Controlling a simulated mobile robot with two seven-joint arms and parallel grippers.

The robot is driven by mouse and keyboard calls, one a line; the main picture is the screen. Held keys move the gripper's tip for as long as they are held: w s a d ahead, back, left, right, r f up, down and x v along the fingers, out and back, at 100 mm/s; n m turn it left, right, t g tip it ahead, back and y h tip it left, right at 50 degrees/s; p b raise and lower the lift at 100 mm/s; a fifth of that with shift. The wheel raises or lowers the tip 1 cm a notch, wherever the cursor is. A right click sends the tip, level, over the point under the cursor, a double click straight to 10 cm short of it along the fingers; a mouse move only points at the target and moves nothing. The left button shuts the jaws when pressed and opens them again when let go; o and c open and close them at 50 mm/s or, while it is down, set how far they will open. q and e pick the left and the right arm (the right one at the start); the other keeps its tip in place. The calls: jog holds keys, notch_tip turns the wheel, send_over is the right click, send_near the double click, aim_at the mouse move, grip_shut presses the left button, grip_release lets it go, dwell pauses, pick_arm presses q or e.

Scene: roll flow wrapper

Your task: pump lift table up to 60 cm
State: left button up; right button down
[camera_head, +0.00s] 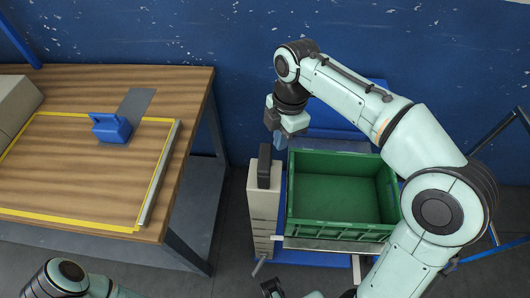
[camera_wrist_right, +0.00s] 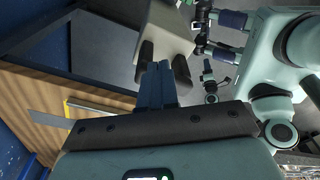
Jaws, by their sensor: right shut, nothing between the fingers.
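The lift table shows in the head view as a blue frame (camera_head: 283,213) under and beside a green crate (camera_head: 345,198). Left of the crate stands a pale narrow column (camera_head: 262,203) with a dark upright handle-like part (camera_head: 264,166) on top. My right gripper (camera_head: 280,141) is just above and behind that dark part, at the crate's back left corner. Its blue fingers are shut and empty, and they show in the right wrist view (camera_wrist_right: 157,84) against the pale column (camera_wrist_right: 166,30). I cannot tell whether they touch the dark part.
A wooden workbench (camera_head: 75,85) on the left carries a yellow-edged area, a blue block (camera_head: 111,127) and a metal strip (camera_head: 160,172). A blue wall (camera_head: 150,30) runs behind. A blue frame (camera_head: 497,138) stands at the right.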

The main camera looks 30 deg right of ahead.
pick_arm(q)
jog(key=r+p, duration=0.1)
jog(key=w+r+p, duration=0.1)
jog(key=shift+w+r, duration=0.1)
jog(key=shift+r, duration=0.25)
pick_arm(e)
notch_tip(320, 180, up, 9)
jog(key=shift+d, duration=0.45)
dwell(0.6)
pick_arm(q)
jog(key=w+r+t+p, duration=0.1)
jog(key=w+r+p, duration=0.6)
jog(key=r, duration=0.2)
jog(key=shift+w+r, duration=0.15)
jog(key=shift+w, duration=0.2)
pick_arm(e)
jog(key=a+f, duration=0.2)
jog(key=a, duration=0.1)
jog(key=shift+a+f, duration=0.3)
pick_arm(q)
jog(key=shift+s, duration=0.15)
pick_arm(e)
jog(key=shift+s, duration=0.15)
